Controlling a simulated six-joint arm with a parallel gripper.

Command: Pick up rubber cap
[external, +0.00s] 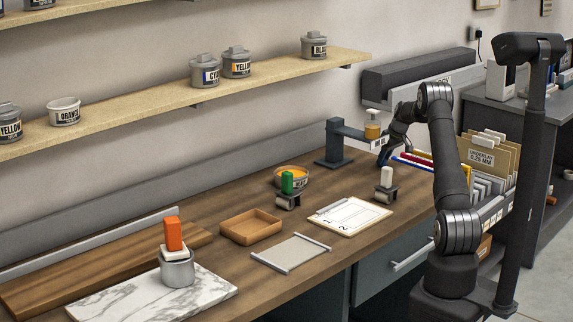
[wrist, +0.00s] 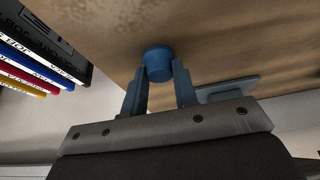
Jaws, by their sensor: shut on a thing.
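The rubber cap, a small blue round piece (wrist: 158,64), sits between the tips of my gripper (wrist: 160,82) in the wrist view. The two blue-grey fingers press on its sides, and wood shows behind it. In the external view my gripper (external: 384,154) is low at the back of the bench, just right of a dark stand (external: 333,143). The cap cannot be made out there. The stand's arm reaches toward my gripper and carries a small amber-and-white piece (external: 372,130).
A clipboard (external: 350,217), a roller with a white handle (external: 386,184), a wooden tray (external: 250,227) and an orange ink bowl (external: 301,178) lie on the bench. A flat blue-grey piece (wrist: 228,90) is right of the fingers.

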